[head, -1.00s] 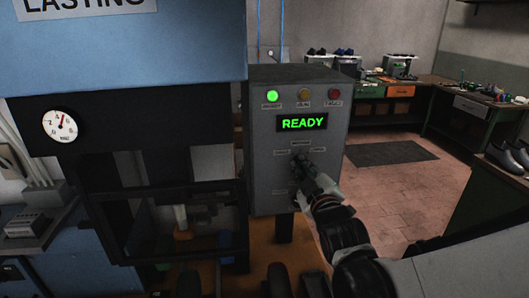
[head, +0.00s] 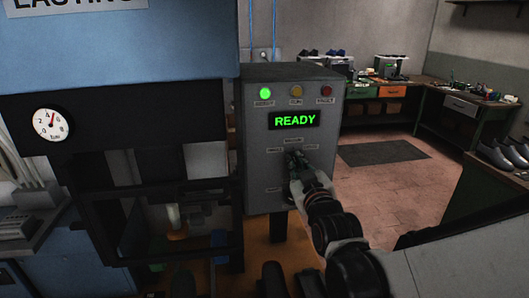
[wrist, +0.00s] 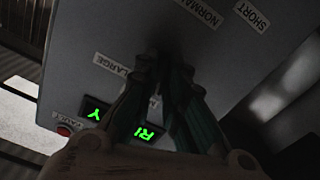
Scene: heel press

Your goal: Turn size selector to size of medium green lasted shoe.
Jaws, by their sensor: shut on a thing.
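The grey control box (head: 256,140) stands right of the press, its display (head: 294,121) reading READY in green. My gripper (head: 296,158) is at the size selector on the front of the box, with small labels around it. In the wrist view my gripper (wrist: 170,75) is shut, its fingertips at the panel. The selector is hidden behind the fingers, so its pointing direction cannot be told. The LARGE label (wrist: 110,64) is readable beside the fingers. Another label starting with M (wrist: 155,103) is partly covered. I cannot make out a green lasted shoe.
Below are NORMAL (wrist: 202,12) and SHORT (wrist: 252,16) labels by another control. A green lamp (head: 265,93) is lit on the box. The blue press (head: 120,50) with its gauge (head: 50,123) is left.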

